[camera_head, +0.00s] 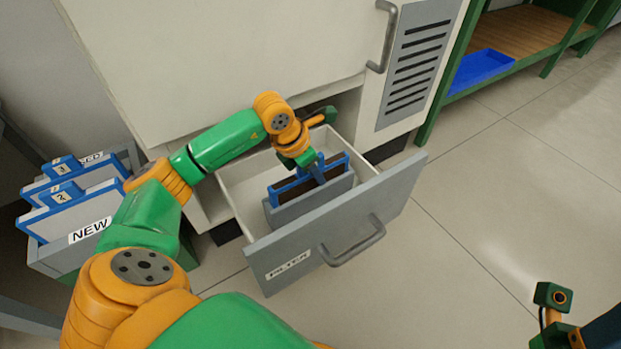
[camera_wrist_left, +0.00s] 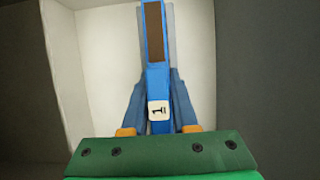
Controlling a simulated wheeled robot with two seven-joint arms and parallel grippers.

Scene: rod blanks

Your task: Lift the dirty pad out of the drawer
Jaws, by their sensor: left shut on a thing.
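The dirty pad (camera_head: 292,191) has a blue frame and a dark brown face. It stands upright in a grey holder (camera_head: 310,203) inside the open drawer (camera_head: 240,192), with its lower part hidden by the holder. My left gripper (camera_head: 316,171) is over the drawer and shut on the pad's blue tab. In the left wrist view, the two fingers (camera_wrist_left: 158,105) lie on both sides of the tab, which bears a "1" label, and the brown pad (camera_wrist_left: 153,35) extends beyond it. My right gripper (camera_head: 555,298) is at the lower right, partly cut off, away from the drawer.
A grey bin (camera_head: 60,255) marked "NEW" at left holds blue-framed white pads (camera_head: 85,200) with tabs. The white cabinet (camera_head: 210,60) rises behind the drawer. A green shelf with a blue tray (camera_head: 482,70) stands at upper right. The floor at right is clear.

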